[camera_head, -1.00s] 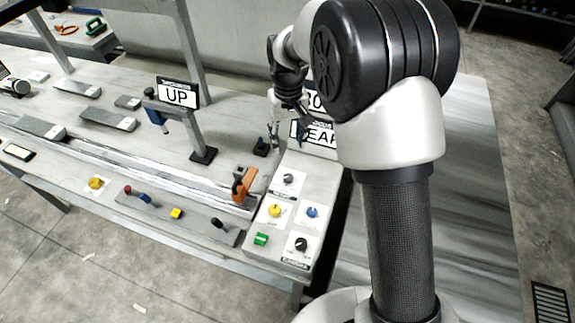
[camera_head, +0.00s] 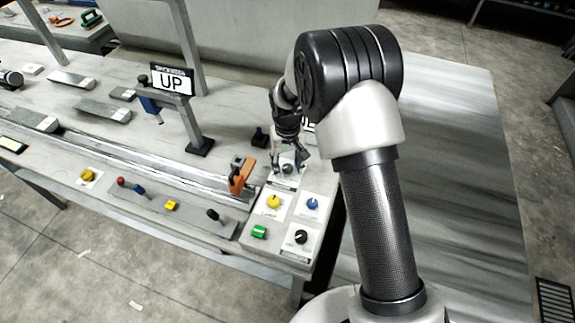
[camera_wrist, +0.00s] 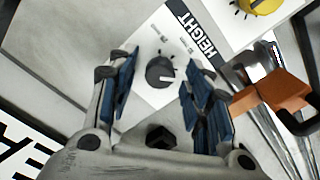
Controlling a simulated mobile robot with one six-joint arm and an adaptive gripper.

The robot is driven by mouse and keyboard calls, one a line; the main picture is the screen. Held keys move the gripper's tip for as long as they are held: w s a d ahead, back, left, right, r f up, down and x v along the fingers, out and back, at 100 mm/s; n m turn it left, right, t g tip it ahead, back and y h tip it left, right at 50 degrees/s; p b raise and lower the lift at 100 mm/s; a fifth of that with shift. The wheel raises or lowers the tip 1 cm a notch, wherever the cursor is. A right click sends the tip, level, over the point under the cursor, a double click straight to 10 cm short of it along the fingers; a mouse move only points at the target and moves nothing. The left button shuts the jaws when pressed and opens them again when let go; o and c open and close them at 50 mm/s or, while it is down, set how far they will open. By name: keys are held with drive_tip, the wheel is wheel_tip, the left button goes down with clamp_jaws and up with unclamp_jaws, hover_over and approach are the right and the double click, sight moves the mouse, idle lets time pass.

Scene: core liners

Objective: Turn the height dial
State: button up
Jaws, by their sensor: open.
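The height dial (camera_wrist: 161,72) is a dark round knob with a pale pointer line on a white plate marked HEIGHT (camera_wrist: 200,35). In the wrist view it lies between the two blue-padded fingers of my gripper (camera_wrist: 155,85), with clear space on both sides. My gripper is open and nothing is in its jaws. In the head view my gripper (camera_head: 288,163) is over the back of the control panel, with its fingers on either side of the height dial (camera_head: 288,169). Whether the fingers reach down to the dial's level is hard to tell.
A yellow knob (camera_head: 274,202), blue knob (camera_head: 312,203), black knob (camera_head: 301,237) and green switch (camera_head: 260,232) share the panel. An orange clamp-like part (camera_head: 241,177) stands close left of my gripper. A post carries an UP sign (camera_head: 172,81).

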drive_tip(key=c, duration=1.1)
